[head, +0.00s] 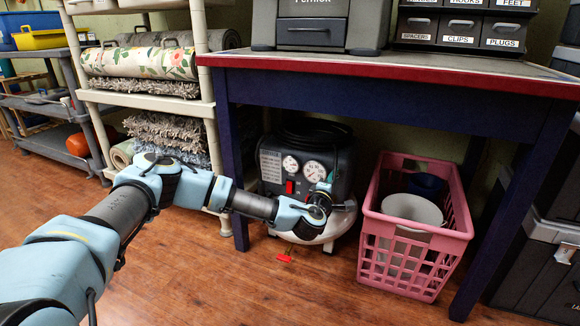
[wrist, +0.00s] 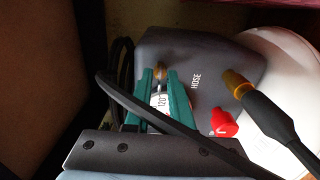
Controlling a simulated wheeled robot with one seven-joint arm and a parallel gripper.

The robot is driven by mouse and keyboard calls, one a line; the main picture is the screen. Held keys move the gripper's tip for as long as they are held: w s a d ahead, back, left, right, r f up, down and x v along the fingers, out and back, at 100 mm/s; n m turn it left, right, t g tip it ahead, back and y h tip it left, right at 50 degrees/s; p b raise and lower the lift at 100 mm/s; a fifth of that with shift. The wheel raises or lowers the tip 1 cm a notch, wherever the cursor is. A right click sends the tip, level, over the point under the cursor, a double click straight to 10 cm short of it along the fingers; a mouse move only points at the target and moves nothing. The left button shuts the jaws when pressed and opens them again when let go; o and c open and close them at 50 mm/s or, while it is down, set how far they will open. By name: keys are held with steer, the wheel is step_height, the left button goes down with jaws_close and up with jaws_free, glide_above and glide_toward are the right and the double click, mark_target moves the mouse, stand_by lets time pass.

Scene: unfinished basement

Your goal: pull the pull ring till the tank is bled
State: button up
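The air compressor (head: 330,165) stands on the floor under the workbench, with a dark housing, two round gauges (head: 314,170) and a white tank (head: 340,222). My gripper (head: 322,200) is at its front right. In the wrist view, my gripper's teal fingers (wrist: 161,76) stand slightly apart, pointing at the dark panel. A small brass-coloured fitting (wrist: 161,68) shows between the fingertips. It may carry the pull ring, which I cannot make out clearly. Whether the fingers grip it is unclear. A dial marked 120 shows between the fingers, partly hidden.
A red knob (wrist: 220,123) and a brass hose coupling (wrist: 236,82) sit right of the fingers. A black hose crosses in front of the gripper. A pink basket (head: 410,262) stands right of the compressor. A red piece (head: 284,257) shows low in front of the tank.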

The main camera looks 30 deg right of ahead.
jaws_close()
steer(key=shift+s+a+p, duration=0.25)
steer(key=shift+a+p, duration=0.05)
steer(key=shift+a, duration=0.2)
stand_by(7.1)
